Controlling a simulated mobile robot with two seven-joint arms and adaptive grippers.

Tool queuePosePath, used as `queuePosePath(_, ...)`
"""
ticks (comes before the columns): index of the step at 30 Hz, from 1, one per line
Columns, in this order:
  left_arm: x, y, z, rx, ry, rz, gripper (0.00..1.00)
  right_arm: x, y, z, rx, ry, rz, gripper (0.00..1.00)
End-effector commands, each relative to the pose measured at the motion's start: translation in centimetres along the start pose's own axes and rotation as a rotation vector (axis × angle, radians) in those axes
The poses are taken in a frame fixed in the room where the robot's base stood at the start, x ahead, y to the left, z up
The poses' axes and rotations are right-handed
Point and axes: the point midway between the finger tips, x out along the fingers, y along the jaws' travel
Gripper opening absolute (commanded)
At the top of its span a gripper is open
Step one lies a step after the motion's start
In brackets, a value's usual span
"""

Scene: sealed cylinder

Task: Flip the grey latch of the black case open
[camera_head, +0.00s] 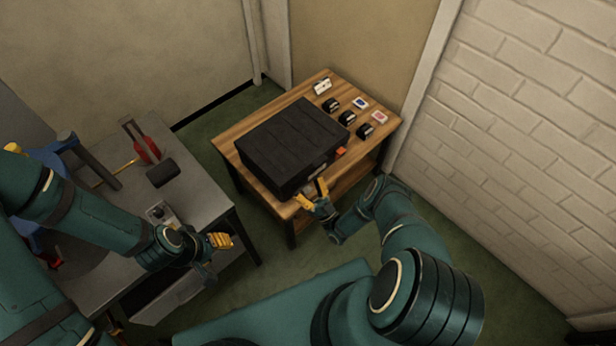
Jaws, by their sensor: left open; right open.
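The black case (290,138) sits closed on a wooden table (240,108). Its front side faces my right arm, and an orange piece (341,151) shows near its right front corner. A small light grey patch (318,168) on the front side may be the latch; it is too small to tell its position. My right gripper (311,191) is open, with yellow fingers close to the case's front side; I cannot tell whether they touch it. My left gripper (222,241) is open and empty beside the edge of the grey bench, away from the case.
Several small black items and cards (360,103) lie on the table right of the case, with a white item (322,87) at the back. The grey bench (205,187) at left holds a red-handled tool (146,148) and a dark block (163,172). A brick wall (520,130) stands at right.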

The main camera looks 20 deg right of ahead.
Motion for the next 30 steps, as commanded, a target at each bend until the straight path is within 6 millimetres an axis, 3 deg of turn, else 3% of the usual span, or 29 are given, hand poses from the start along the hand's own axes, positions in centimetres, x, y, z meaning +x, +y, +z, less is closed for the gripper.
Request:
queuePosePath(15,0.0,0.0,0.0,0.000,0.000,0.000,0.47,3.9,0.1,-5.5,0.000,0.001,0.000,0.67)
queuePosePath(30,0.0,0.0,0.0,0.000,0.000,0.000,0.47,4.6,0.0,-6.3,0.000,0.001,0.000,0.67)
